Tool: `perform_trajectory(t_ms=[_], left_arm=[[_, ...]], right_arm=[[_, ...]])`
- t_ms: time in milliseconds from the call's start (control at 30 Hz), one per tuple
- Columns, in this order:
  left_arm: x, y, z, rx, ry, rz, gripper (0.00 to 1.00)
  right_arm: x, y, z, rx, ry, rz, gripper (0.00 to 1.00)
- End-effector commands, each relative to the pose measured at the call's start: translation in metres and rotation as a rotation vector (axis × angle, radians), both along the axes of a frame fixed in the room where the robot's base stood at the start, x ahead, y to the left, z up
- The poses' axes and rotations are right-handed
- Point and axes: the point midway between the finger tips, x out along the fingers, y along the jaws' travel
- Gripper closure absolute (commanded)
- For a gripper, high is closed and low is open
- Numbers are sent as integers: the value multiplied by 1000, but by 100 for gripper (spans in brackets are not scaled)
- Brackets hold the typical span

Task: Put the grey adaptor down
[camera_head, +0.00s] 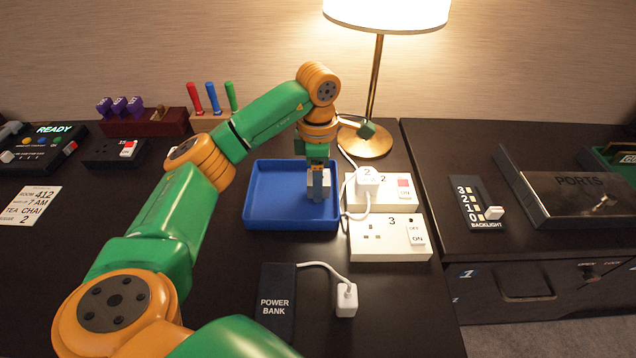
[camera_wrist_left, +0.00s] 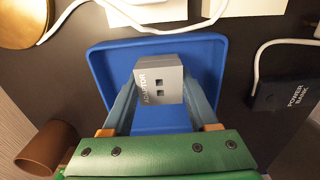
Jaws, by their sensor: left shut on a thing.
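The grey adaptor (camera_wrist_left: 161,84) is a small box with dark socket holes and lettering on its side. It shows large in the left wrist view, and a bit of it shows in the head view (camera_head: 311,180), partly hidden by my fingers. My left gripper (camera_head: 319,192) is shut on the adaptor, with one finger on each side, over the blue tray (camera_head: 262,222). I cannot tell whether the adaptor touches the tray floor. The rest of the tray that shows is empty. My right gripper is not in view.
Socket box 3 (camera_head: 375,251) and socket box 2 (camera_head: 384,202), with a white plug (camera_head: 368,180) in it, stand right of the tray. A power bank (camera_head: 277,285) with a cabled plug (camera_head: 346,300) lies in front. A brass lamp (camera_head: 372,140) stands behind.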

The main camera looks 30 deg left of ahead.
Motion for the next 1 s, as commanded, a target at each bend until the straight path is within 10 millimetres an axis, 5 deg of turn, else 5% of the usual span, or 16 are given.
perform_trajectory(t_ms=[433,467,533,833,1000], left_arm=[[0,-1,-12,-1,-2,-1,100],[0,-1,-11,-1,-2,-1,32],[0,-1,-11,-1,-2,-1,14],[0,-1,-10,-1,-2,-1,10],[1,-1,14,-1,-6,0,10]], right_arm=[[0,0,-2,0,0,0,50],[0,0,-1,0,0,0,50],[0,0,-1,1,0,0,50],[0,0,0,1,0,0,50],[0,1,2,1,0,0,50]])
